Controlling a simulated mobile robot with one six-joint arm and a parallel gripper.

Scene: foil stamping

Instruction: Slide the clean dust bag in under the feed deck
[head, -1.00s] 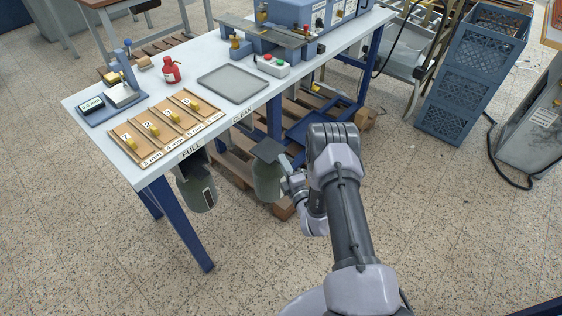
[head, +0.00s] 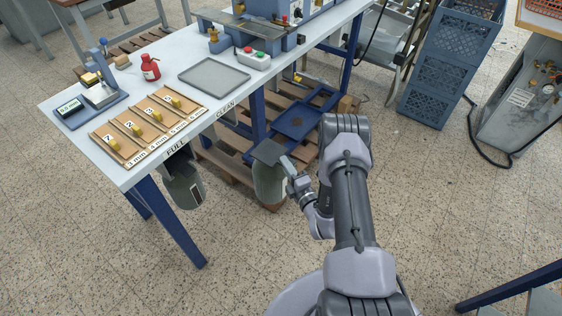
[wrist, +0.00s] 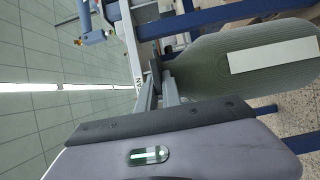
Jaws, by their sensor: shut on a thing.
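The clean dust bag (head: 269,186) is a grey-green rounded bag with a dark flat top plate. It hangs upright beside the bench's front edge, right of the CLEAN label (head: 226,109). My gripper (head: 290,179) is shut on it at its upper right side. In the wrist view the bag (wrist: 205,60) shows a pale label, and my fingers (wrist: 160,85) meet its top end; the exact grip is partly hidden. The feed deck (head: 236,24) seems to be the flat grey plate on the blue machine, at the bench's far end; the space under it is hidden.
A second bag (head: 182,183) hangs below the FULL label (head: 176,148). A blue bench leg (head: 258,115) and a pallet (head: 225,165) stand behind the held bag. Blue crates (head: 435,90) stand at the right.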

